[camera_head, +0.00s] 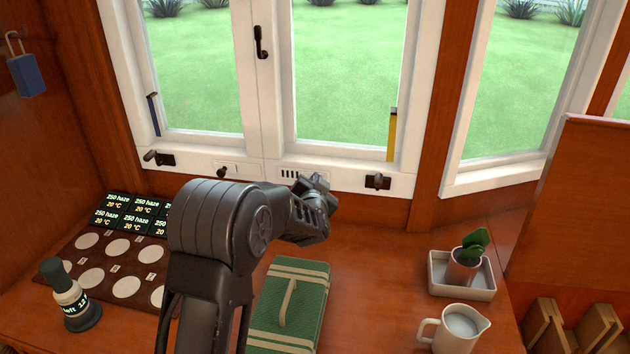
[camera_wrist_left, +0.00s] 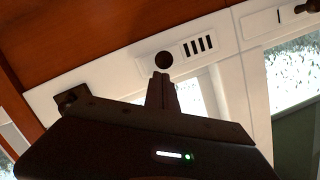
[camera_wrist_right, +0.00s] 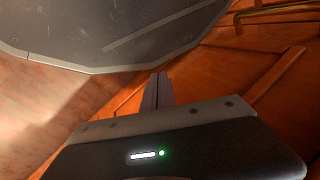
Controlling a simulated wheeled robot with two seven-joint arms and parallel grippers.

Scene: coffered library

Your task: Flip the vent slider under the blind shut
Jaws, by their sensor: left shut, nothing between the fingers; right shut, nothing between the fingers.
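The vent (camera_head: 290,174) is a white plate with dark slots in the lower window frame. In the left wrist view the slotted vent (camera_wrist_left: 198,46) sits beside a round dark knob (camera_wrist_left: 164,60), which looks like its slider. The slots show dark. My left gripper (camera_head: 322,182) is shut and empty at the vent's right end in the head view, hiding the knob there. In the left wrist view my left fingertips (camera_wrist_left: 160,76) are just below the knob; I cannot tell if they touch. My right gripper (camera_wrist_right: 159,78) is shut and empty, outside the head view. I see no blind.
Dark latches flank the vent on the sill: one right (camera_head: 377,181), one far left (camera_head: 158,158). A green case (camera_head: 300,290), a potted plant in a white tray (camera_head: 461,290), a white jug (camera_head: 458,328) and a dark bottle (camera_head: 70,300) stand on the desk.

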